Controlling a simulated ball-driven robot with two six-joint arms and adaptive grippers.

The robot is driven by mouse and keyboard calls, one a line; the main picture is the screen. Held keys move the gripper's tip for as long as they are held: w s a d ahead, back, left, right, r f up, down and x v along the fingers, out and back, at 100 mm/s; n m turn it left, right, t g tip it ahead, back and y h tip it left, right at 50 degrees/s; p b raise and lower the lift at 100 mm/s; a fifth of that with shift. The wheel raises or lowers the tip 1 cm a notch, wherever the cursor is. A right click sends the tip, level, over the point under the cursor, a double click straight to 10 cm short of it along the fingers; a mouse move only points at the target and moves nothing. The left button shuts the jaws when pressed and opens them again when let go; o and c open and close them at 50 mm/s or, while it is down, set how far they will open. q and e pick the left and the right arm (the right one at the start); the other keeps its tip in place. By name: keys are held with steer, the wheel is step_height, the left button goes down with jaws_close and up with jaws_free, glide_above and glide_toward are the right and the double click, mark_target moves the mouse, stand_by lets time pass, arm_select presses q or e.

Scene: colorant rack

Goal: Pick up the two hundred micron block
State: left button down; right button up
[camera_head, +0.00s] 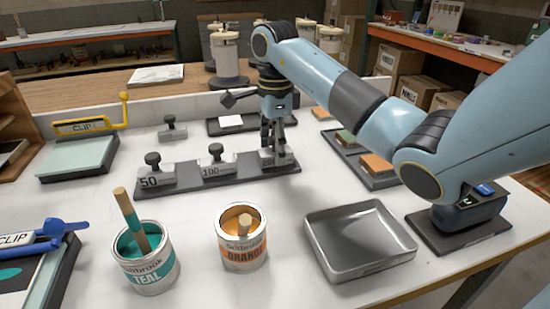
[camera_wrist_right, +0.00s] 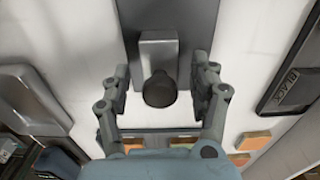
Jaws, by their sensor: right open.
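The rack (camera_head: 240,172) is a dark grey tray holding grey blocks with black knobs. The block marked 50 (camera_head: 157,178) is at its left end and the one marked 100 (camera_head: 217,170) is in the middle. The third block, the two hundred micron block (camera_head: 267,160), is at the right end, its label mostly covered by my fingers. My right gripper (camera_head: 277,148) points down over this third block. In the right wrist view the open fingers stand on both sides of the block's dark knob (camera_wrist_right: 160,89), with gaps visible. My left gripper is not in view.
Teal (camera_head: 150,268) and orange (camera_head: 243,250) paint cans and an empty metal tray (camera_head: 360,240) stand in front of the rack. A loose knobbed block (camera_head: 172,134) lies behind it. A tray of coloured blocks (camera_head: 367,164) is to the right, near my arm.

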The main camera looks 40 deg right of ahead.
steer(key=shift+f, duration=0.75)
jaws_close()
